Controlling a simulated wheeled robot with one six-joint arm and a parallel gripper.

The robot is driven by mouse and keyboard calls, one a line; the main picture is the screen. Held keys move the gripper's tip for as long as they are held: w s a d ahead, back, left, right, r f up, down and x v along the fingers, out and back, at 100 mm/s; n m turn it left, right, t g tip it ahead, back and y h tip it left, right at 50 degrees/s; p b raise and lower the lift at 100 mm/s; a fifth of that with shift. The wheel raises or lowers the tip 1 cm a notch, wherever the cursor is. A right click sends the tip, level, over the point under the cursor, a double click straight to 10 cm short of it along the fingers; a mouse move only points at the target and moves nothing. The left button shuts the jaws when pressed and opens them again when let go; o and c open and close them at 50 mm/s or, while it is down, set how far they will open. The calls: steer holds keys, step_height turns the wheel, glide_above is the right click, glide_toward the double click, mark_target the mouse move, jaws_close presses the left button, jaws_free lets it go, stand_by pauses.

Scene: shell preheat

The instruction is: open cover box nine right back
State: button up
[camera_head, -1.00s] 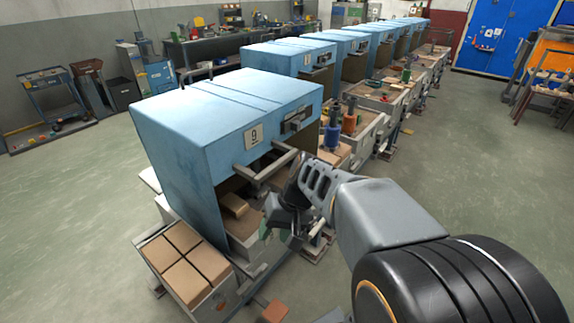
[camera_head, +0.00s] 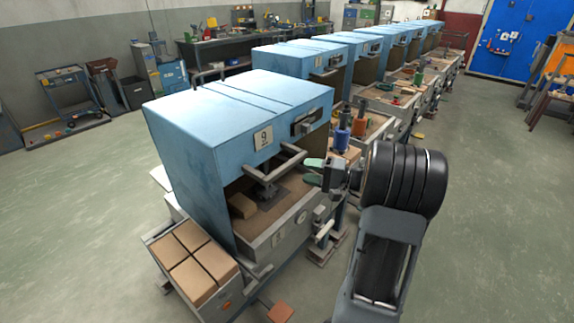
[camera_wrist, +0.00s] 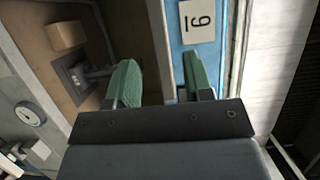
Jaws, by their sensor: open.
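The blue cover (camera_head: 200,135) of box nine stands at the left, with a "9" plate (camera_head: 263,138) on its front. A grey bar handle (camera_head: 283,164) juts from the cover's lower front edge. Below that edge the front is open and shows a brown block (camera_head: 242,205) inside. My gripper (camera_head: 313,172) has green fingers, is open, and is just right of the handle, apparently empty. In the wrist view the fingers (camera_wrist: 160,85) point at the cover's front; the "9" plate (camera_wrist: 197,21) is beyond the right finger. I cannot tell whether they touch the handle.
A crate (camera_head: 232,292) of brown blocks stands at the front left of the box. A bench with blue and orange bottles (camera_head: 342,132) lies behind my gripper. More blue boxes (camera_head: 300,57) run back in a row.

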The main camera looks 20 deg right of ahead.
mark_target(290, 167)
steer(key=p+x, duration=0.1)
steer(key=x, duration=0.6)
steer(key=shift+w+a, duration=0.1)
steer(key=shift+a, duration=0.1)
jaws_close()
stand_by(0.4)
